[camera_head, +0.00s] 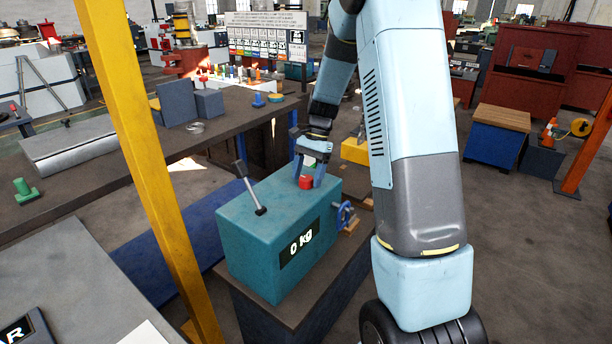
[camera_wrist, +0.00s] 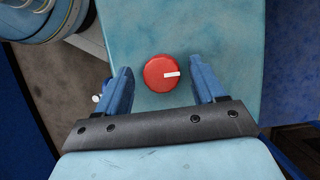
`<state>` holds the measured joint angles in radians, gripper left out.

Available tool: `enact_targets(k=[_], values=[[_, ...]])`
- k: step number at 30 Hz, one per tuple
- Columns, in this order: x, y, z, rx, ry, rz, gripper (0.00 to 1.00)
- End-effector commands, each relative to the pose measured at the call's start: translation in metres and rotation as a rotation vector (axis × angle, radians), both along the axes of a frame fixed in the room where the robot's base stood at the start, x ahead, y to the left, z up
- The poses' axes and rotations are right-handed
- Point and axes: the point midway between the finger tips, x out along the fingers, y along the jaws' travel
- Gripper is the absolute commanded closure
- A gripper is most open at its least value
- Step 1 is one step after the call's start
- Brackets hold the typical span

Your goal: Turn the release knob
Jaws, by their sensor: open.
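The release knob (camera_head: 306,182) is a small red knob on top of a teal box (camera_head: 250,225) marked "0 kg". In the wrist view the knob (camera_wrist: 161,73) is round, with a white mark pointing right. My gripper (camera_head: 310,172) is above the box top, pointing down at the knob. In the wrist view the blue fingers of my gripper (camera_wrist: 162,82) are open, one on each side of the knob, with a gap on both sides. I cannot tell how far the fingertips are above the box top.
A lever (camera_head: 252,190) with a dark grip stands tilted on the box, left of my gripper. A blue handwheel (camera_head: 345,214) is on the box's right side. A yellow post (camera_head: 145,150) rises at the left. Workbenches (camera_head: 225,120) stand behind.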

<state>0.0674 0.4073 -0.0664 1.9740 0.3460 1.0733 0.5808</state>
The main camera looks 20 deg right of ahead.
Motion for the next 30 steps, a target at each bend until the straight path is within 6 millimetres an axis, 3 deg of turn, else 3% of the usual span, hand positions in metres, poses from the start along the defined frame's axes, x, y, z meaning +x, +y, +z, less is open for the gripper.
enact_targets(k=[10,24,30], values=[[0.005,-0.005,0.014,-0.001,-0.006,-0.001,0.31],[0.025,-0.032,0.095,0.0,-0.003,-0.001,0.31],[0.03,-0.04,0.118,0.0,-0.002,-0.001,0.31]])
